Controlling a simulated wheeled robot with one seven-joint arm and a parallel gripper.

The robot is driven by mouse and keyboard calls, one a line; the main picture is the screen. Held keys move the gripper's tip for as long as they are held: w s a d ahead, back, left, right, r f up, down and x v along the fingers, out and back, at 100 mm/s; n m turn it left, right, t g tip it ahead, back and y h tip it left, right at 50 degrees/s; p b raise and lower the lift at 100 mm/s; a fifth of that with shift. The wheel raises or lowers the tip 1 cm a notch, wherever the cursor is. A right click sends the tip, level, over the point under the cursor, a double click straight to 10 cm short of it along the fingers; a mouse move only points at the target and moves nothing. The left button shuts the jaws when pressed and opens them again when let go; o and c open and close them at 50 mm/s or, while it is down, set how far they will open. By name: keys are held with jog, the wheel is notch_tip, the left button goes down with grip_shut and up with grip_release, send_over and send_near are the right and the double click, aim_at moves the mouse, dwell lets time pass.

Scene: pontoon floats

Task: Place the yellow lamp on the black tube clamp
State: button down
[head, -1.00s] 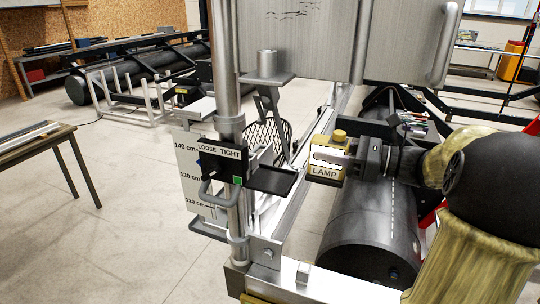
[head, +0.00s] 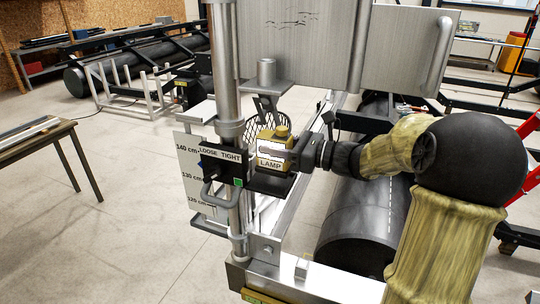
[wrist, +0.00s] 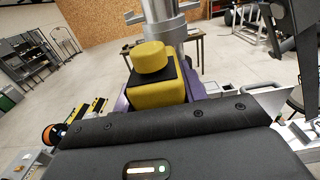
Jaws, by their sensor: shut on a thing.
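The yellow lamp (head: 274,148) is a small box with a round yellow knob on top and a white LAMP label. My gripper (head: 285,152) is shut on it from the right side in the head view. The lamp is upright, over or at the small black shelf of the black tube clamp (head: 222,168). I cannot tell whether it touches the shelf. The clamp sits on the upright metal tube and carries a LOOSE TIGHT label and a green square.
A height board (head: 190,165) with centimetre marks stands left of the tube. A metal cup (head: 266,72) sits on a bracket above the lamp. A grey panel (head: 300,35) rises behind. A black float (head: 365,225) lies at the right. A table (head: 35,145) stands far left.

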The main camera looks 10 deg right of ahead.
jog(key=shift+w+a+f+p, duration=0.3)
jog(key=shift+f+p, duration=0.25)
jog(key=shift+f, duration=0.15)
jog(key=shift+w+a+f+p, duration=0.15)
jog(key=shift+a+f+p, duration=0.15)
jog(key=shift+f+p, duration=0.35)
jog(key=shift+d+f, duration=0.1)
jog(key=shift+f, duration=0.3)
jog(key=shift+s, duration=0.1)
jog(key=shift+f+b, duration=0.1)
jog(key=shift+b, duration=0.2)
jog(key=c, duration=0.8)
grip_release()
